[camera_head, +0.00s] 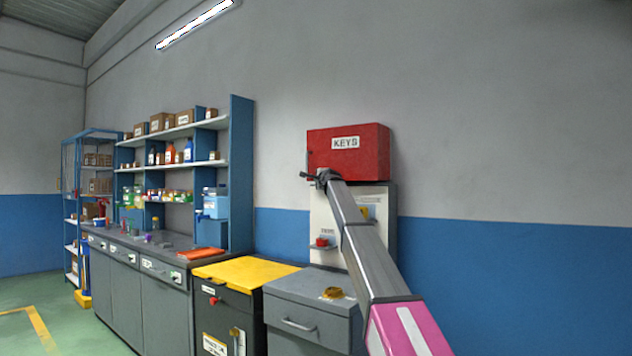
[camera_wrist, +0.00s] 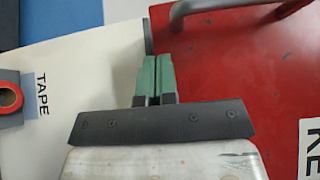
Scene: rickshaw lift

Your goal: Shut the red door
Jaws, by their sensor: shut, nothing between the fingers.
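The red door (camera_head: 325,157) is the front of a red wall box with a white KEYS label. No open gap shows along it in the head view, but I cannot tell if it is fully flush. In the wrist view the red face (camera_wrist: 225,75) fills the right side, with a grey bar handle (camera_wrist: 285,10) at the top. My gripper (camera_head: 317,177) is at the door's lower left. Its green fingertips (camera_wrist: 156,62) are together and empty, over the boundary between the red face and a white panel. I cannot tell whether they touch the door.
A white panel (camera_head: 324,222) with a TAPE label and red roll (camera_wrist: 8,96) hangs below the box. A grey cabinet (camera_head: 305,313) and a yellow-topped cabinet (camera_head: 245,272) stand below. A workbench with shelves (camera_head: 240,165) is left. The wall at right is clear.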

